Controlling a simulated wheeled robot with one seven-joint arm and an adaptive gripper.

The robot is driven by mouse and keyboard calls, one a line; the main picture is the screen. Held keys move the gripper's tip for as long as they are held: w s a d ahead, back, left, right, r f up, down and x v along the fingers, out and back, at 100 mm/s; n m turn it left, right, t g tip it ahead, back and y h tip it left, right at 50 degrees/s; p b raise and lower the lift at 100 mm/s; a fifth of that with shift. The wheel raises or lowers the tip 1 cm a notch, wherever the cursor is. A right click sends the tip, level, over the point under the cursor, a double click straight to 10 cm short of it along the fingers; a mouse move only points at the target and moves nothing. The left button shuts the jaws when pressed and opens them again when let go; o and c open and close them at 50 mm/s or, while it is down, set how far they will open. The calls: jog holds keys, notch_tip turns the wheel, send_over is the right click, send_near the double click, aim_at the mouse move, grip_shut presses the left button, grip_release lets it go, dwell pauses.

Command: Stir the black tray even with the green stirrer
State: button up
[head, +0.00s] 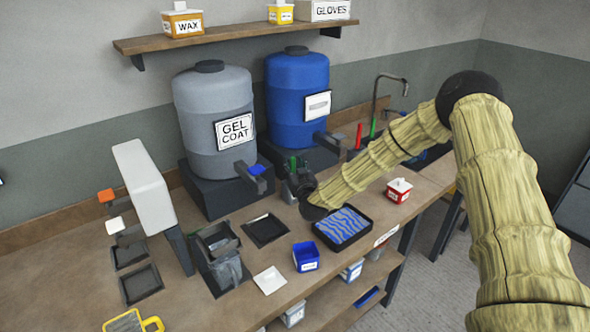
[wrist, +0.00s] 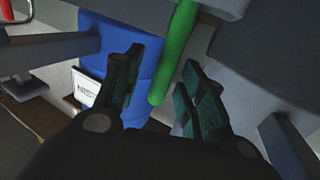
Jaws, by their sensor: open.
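The black tray (head: 319,229) lies on the bench in the head view. It holds blue and grey streaked material. My gripper (head: 296,178) is above the bench behind the tray, in front of the drums, with its fingers apart. A green handle (head: 293,162) shows by its fingers. In the wrist view a green rod (wrist: 178,50), likely the stirrer, runs down between the open fingers of my gripper (wrist: 163,80). It does not look clamped. Its upper end meets a grey part and is cut off by the picture edge.
A grey gel coat drum (head: 205,105) and a blue drum (head: 297,90) stand behind. A blue container (head: 306,257), a white tile (head: 270,280) and a red box (head: 398,190) are near the tray. An empty dark tray (head: 265,230) lies left of it. Red and green sticks stand near the tap.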

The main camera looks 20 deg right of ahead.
jog(key=shift+w+a, duration=0.1)
jog(key=shift+w, duration=0.2)
grip_shut()
jog(key=shift+w+r+p, duration=0.1)
jog(key=shift+r+p, duration=2.15)
jog(key=shift+r, duration=3.3)
